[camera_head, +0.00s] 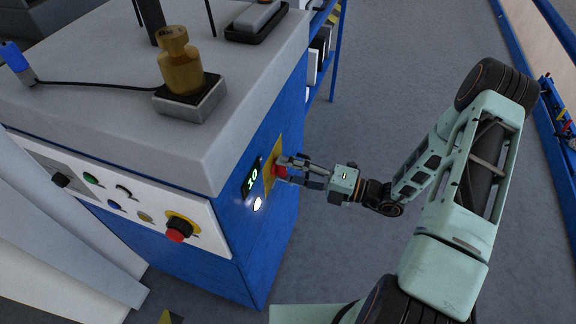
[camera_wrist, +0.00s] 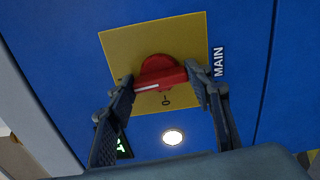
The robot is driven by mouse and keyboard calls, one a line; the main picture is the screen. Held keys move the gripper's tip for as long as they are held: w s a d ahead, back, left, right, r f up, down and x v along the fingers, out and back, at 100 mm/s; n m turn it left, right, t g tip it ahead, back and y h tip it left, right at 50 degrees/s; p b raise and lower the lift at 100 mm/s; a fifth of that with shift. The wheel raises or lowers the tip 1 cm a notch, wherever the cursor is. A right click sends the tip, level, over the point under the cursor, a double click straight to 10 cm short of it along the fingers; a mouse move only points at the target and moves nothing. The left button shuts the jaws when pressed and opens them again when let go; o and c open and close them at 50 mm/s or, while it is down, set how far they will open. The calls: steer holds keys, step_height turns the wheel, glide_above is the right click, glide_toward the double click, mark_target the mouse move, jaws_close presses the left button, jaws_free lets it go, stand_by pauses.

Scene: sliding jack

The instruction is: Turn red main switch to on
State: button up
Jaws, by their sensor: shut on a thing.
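The red main switch (camera_wrist: 159,74) sits on a yellow plate (camera_wrist: 122,48) with the word MAIN beside it, on the blue side of the machine. In the wrist view its handle lies nearly crosswise, with a white line along it, and an "O" mark shows below it. My gripper (camera_wrist: 164,82) is shut on the switch handle, one finger at each end. In the head view the switch (camera_head: 279,171) is partly hidden by my gripper (camera_head: 283,170), which reaches it from the right.
A lit white lamp (camera_wrist: 173,138) and a green display (camera_head: 253,177) are close to the switch. A white panel with a red emergency button (camera_head: 178,231) is on the machine's front. A brass weight (camera_head: 181,66) stands on top. Grey floor (camera_head: 390,60) is clear at the right.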

steer(key=shift+s+m, duration=0.1)
steer(key=shift+m, duration=0.5)
steer(key=o, duration=1.1)
steer(key=shift+d, duration=0.1)
steer(key=v, duration=1.1)
steer(key=shift+s+d, duration=0.1)
steer(key=shift+d, duration=0.3)
